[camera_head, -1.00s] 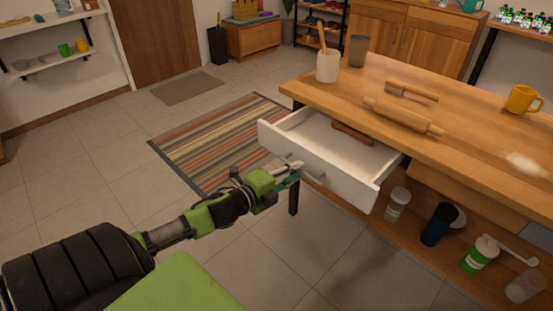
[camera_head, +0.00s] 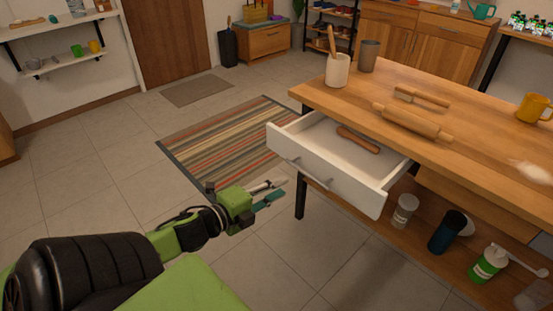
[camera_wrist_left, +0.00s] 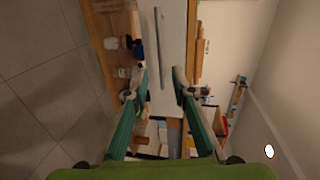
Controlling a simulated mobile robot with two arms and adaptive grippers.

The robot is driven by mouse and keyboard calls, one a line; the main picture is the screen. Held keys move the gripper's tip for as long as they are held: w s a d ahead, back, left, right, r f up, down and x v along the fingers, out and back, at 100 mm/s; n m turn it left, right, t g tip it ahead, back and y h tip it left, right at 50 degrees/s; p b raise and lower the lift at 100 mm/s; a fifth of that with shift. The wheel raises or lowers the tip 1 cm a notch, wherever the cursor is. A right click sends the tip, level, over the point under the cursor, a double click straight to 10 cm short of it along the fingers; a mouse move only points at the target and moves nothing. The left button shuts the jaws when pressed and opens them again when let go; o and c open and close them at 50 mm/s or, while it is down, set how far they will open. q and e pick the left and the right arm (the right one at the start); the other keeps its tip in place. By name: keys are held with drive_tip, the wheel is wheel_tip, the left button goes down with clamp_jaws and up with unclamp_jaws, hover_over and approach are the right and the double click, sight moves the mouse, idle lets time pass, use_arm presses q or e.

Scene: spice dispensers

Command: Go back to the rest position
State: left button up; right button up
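My left gripper (camera_head: 268,193) is in front of the open white drawer (camera_head: 318,165), to the left of its front panel and apart from it. Its two fingers are spread with nothing between them. In the left wrist view the open left gripper (camera_wrist_left: 162,82) points toward the white drawer front, with its long grey handle (camera_wrist_left: 160,48) beyond the fingertips. The drawer is pulled out from under the wooden worktop and holds a brown wooden-handled item (camera_head: 358,140). My right gripper is not in view.
On the worktop (camera_head: 455,150) are a rolling pin (camera_head: 411,121), a brush (camera_head: 421,97), a utensil crock (camera_head: 338,71), a grey cup (camera_head: 369,55) and a yellow mug (camera_head: 531,107). Containers, including a dark tumbler (camera_head: 446,232), stand on the lower shelf. Floor around the striped rug (camera_head: 220,140) is free.

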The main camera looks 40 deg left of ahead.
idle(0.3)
